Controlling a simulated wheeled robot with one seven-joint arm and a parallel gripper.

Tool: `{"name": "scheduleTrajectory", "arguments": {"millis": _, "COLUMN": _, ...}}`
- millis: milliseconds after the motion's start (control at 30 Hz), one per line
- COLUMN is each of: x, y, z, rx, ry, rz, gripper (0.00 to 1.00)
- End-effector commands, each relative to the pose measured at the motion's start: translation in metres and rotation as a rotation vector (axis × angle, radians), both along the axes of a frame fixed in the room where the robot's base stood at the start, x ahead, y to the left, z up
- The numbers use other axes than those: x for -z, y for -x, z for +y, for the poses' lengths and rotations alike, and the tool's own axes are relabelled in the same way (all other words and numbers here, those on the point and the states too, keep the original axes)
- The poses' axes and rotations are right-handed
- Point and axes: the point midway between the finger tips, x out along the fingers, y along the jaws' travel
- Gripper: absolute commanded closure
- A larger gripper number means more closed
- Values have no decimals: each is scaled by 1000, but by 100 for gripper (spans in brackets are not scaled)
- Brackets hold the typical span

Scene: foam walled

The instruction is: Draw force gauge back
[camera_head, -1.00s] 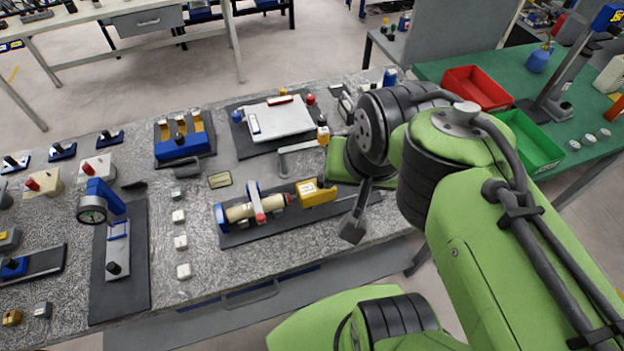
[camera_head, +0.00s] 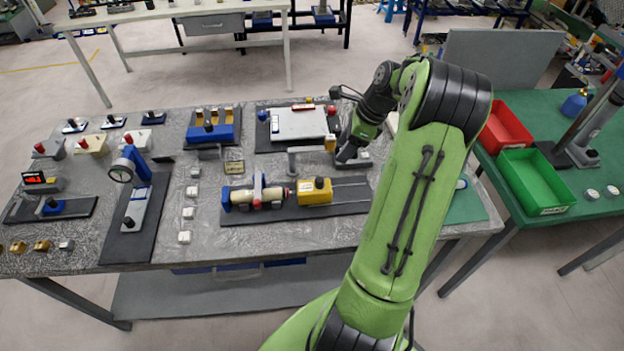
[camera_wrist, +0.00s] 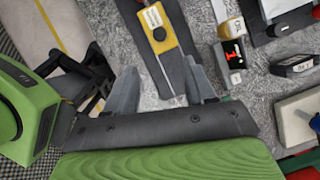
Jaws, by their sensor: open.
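The force gauge (camera_head: 314,191) looks like a yellow block with a dark knob on top. In the wrist view the yellow gauge (camera_wrist: 158,32) shows beyond the fingers, with a white label and black knob. My gripper (camera_head: 350,157) is above the bench, behind and to the right of the gauge in the head view. Its fingers (camera_wrist: 162,90) are apart and empty, and not touching the gauge.
A metal bracket (camera_head: 305,150) stands just behind the gauge. A white plate (camera_head: 298,123) lies on a dark mat farther back. A dial gauge stand (camera_head: 133,165) is at left. Red (camera_head: 507,128) and green (camera_head: 537,178) bins are on the right table. The rail right of the gauge is clear.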

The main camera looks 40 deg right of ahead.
Motion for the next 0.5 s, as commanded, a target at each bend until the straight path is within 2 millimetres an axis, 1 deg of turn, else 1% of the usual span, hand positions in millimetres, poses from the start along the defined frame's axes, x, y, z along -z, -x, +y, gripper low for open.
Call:
{"name": "scheduleTrajectory", "arguments": {"millis": 33, "x": 12, "y": -3, "z": 4, "rx": -4, "ry": -3, "rz": 2, "gripper": 46}}
{"name": "scheduleTrajectory", "arguments": {"millis": 200, "x": 52, "y": -15, "z": 15, "rx": -6, "ry": -3, "rz": 4, "gripper": 46}}
{"name": "scheduleTrajectory", "arguments": {"millis": 400, "x": 98, "y": -30, "z": 28, "rx": -6, "ry": -2, "rz": 4, "gripper": 46}}
{"name": "scheduleTrajectory", "arguments": {"millis": 500, "x": 117, "y": -36, "z": 33, "rx": -7, "ry": 0, "rz": 4, "gripper": 46}}
